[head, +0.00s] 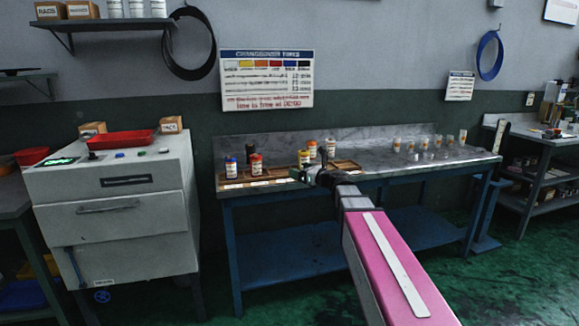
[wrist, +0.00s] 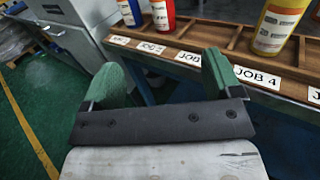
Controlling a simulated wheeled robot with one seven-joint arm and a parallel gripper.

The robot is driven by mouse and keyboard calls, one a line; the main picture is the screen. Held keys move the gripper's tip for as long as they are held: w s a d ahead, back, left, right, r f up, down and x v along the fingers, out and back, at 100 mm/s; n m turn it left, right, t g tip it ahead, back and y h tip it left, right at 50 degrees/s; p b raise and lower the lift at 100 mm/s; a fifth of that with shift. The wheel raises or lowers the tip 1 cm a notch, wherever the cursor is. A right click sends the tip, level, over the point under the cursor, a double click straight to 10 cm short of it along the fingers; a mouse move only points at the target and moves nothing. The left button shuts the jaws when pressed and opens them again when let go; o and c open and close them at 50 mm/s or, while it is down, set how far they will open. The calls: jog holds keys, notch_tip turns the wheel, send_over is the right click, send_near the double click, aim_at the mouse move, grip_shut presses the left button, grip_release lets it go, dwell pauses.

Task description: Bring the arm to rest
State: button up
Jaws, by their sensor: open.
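My arm reaches from the lower right of the head view toward the workbench (head: 400,165). My gripper (head: 305,173) is at the front edge of the bench, by a wooden rack. In the wrist view my gripper (wrist: 160,80) shows two green fingers spread apart with nothing between them. The fingers are just in front of the rack's labelled edge (wrist: 222,68); I cannot tell whether they touch it. A red bottle (wrist: 163,14), a blue bottle (wrist: 131,10) and a yellow bottle (wrist: 279,25) stand in the rack beyond the fingers.
A grey machine (head: 120,205) with a red tray (head: 122,141) on top stands left of the bench. Several small clear cups (head: 437,141) stand at the bench's right. Bare bench top lies between rack and cups. Green floor (head: 515,275) is open at the lower right.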

jog(key=s+d+f+n+g+h, duration=0.1)
jog(key=s+f+n+g+h, duration=0.1)
jog(key=s+f+n, duration=0.45)
jog(key=s+d+f+n+g+h, duration=0.2)
jog(key=s+f+n+g, duration=0.15)
jog(key=f, duration=0.55)
jog(key=s+d+f+n+g+h, duration=0.1)
jog(key=s+f+n+g+h, duration=0.1)
jog(key=s+f+n, duration=0.4)
jog(key=s+d+f+n+g+h, duration=0.4)
jog(key=s+d+f+n+h, duration=0.3)
jog(key=s+d+f+n, duration=0.3)
jog(key=shift+s+d+f+h, duration=0.4)
jog(key=shift+d+f, duration=0.1)
jog(key=shift+f, duration=0.35)
